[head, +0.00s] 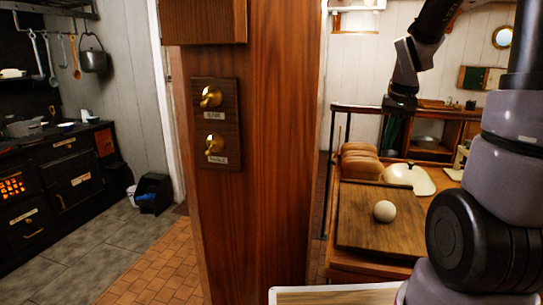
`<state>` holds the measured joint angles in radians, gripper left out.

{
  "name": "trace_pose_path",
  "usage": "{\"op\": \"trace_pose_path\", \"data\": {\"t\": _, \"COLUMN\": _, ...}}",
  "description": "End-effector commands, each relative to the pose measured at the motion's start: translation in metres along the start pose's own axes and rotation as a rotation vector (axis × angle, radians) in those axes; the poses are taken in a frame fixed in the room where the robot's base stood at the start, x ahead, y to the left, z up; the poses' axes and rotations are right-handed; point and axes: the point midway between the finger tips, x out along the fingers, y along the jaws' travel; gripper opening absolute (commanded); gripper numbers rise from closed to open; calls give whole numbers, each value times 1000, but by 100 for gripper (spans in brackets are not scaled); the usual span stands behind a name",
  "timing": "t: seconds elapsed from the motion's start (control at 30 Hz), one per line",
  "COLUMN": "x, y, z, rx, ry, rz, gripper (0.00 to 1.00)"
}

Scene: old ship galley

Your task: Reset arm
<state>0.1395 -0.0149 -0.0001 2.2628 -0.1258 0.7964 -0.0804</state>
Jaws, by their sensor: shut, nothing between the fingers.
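My arm rises along the right side of the head view and bends over at the top. Its far end points down, and my gripper (400,104) hangs there, small and dark, in front of the far wooden shelving. The gripper is shut with nothing held. Its fingers are hard to make out against the dark background. In the picture it sits above the wooden counter and its bread, apart from them.
A wooden post (258,200) with a brass switch panel (216,124) stands close ahead. Right of it, a cutting board (365,228) holds a pale ball (384,211), near bread loaves (360,162). A black stove (65,185) stands left. The tiled floor (160,270) between is open.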

Motion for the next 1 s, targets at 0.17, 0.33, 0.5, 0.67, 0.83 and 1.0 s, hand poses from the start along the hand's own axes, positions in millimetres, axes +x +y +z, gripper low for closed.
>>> {"op": "trace_pose_path", "data": {"t": 0.17, "x": -67, "y": -20, "z": 37, "rx": 18, "ry": 116, "rz": -73, "gripper": 0}}
{"op": "trace_pose_path", "data": {"t": 0.33, "x": -115, "y": -33, "z": 80, "rx": 32, "ry": 211, "rz": -153, "gripper": 0}}
{"op": "trace_pose_path", "data": {"t": 0.5, "x": -146, "y": -39, "z": 119, "rx": 40, "ry": 282, "rz": -228, "gripper": 0}}
{"op": "trace_pose_path", "data": {"t": 0.67, "x": -158, "y": -41, "z": 140, "rx": 45, "ry": 316, "rz": -270, "gripper": 0}}
{"op": "trace_pose_path", "data": {"t": 0.83, "x": -160, "y": -42, "z": 146, "rx": 47, "ry": 323, "rz": -281, "gripper": 0}}
{"op": "trace_pose_path", "data": {"t": 1.0, "x": -160, "y": -42, "z": 145, "rx": 47, "ry": 323, "rz": -281, "gripper": 0}}
